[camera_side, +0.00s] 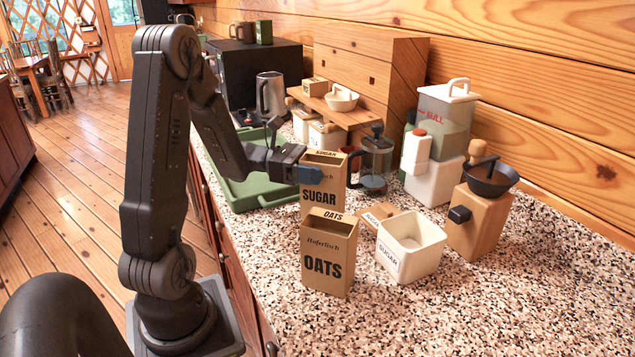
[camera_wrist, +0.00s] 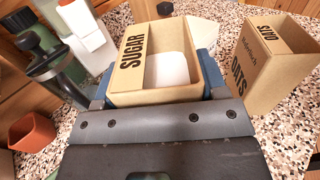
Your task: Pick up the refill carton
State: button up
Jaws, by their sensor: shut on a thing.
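The open-topped SUGAR carton (camera_side: 324,190) is brown card and stands upright behind the OATS carton (camera_side: 328,255) in the side view. In the wrist view, white contents show inside the sugar carton (camera_wrist: 128,62). My gripper (camera_side: 312,174) comes from the left and is shut on the sugar carton near its top. Its blue fingers (camera_wrist: 160,88) lie on two sides of the carton in the wrist view. The carton's base is hidden behind the oats carton, so I cannot tell whether it touches the counter. A white square tub marked SUGAR (camera_side: 412,245) stands to the right.
A small brown box (camera_side: 379,214) lies beside the tub. A French press (camera_side: 376,160) stands just behind the sugar carton. A wooden grinder (camera_side: 478,222) and a white-based dispenser (camera_side: 436,180) stand at right. A green tray (camera_side: 250,188) lies at left. The front counter is clear.

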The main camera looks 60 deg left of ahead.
notch_tip(320, 180, up, 14)
jog(key=shift+f, duration=0.1)
dwell(0.5)
jog(key=w+d+f, duration=0.3)
jog(key=w+d, duration=0.3)
jog(key=d, duration=0.2)
jog(key=w+d+f, duration=0.4)
jog(key=w+d, duration=0.2)
jog(key=d, duration=0.2)
jog(key=shift+w+f, duration=0.15)
jog(key=shift+w, duration=0.1)
jog(key=shift+a, duration=0.1)
